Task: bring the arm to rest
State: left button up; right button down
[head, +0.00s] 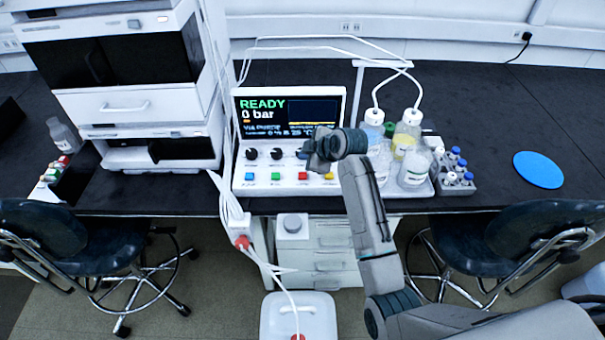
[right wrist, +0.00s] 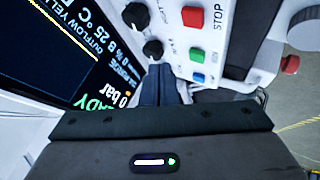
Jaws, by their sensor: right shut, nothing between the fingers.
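My right arm reaches up from the lower right in the head view. My right gripper (head: 308,153) is in front of the control panel (head: 262,181), over its row of knobs. In the right wrist view the dark fingers of the right gripper (right wrist: 160,82) are together and hold nothing. They point at the panel beside the black knobs (right wrist: 153,50), with a green button (right wrist: 196,54) and a red STOP button (right wrist: 192,17) close by. I cannot tell whether they touch the panel. The screen (head: 288,115) reads READY, 0 bar. My left gripper is out of view.
A tray (head: 425,192) with several bottles stands right of the panel, then a vial rack (head: 458,186) and a blue disc (head: 538,170). Stacked modules (head: 125,104) stand at left. Tubing (head: 228,196) hangs over the bench front. Chairs (head: 545,235) flank the drawers.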

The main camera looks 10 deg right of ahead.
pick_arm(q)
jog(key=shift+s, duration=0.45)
pick_arm(e)
jog(key=s+d+f+m+g+h, duration=0.1)
jog(key=s+d+f+m, duration=0.15)
jog(key=s, duration=0.35)
jog(key=s+d+f+m+h, duration=0.1)
jog(key=s+d+f+m, duration=0.1)
jog(key=s+f, duration=0.3)
jog(key=s+d+m+g+h, duration=0.1)
jog(key=s+d+m, duration=0.2)
jog(key=s, duration=0.7)
jog(key=s+d+m+g+h, duration=0.1)
jog(key=s+d+m, duration=0.15)
jog(key=s, duration=0.85)
jog(key=s+d+m+g+h, duration=0.15)
jog(key=s+m, duration=0.25)
jog(key=s, duration=0.6)
jog(key=s+d+f+g, duration=0.1)
jog(key=d+f, duration=0.2)
jog(key=f, duration=2.7)
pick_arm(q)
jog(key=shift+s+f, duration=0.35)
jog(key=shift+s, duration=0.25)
pick_arm(e)
jog(key=s+d+f+g, duration=0.1)
jog(key=s+f, duration=1.7)
jog(key=f, duration=0.1)
jog(key=shift+s+d+m, duration=0.2)
jog(key=shift+d+m, duration=0.1)
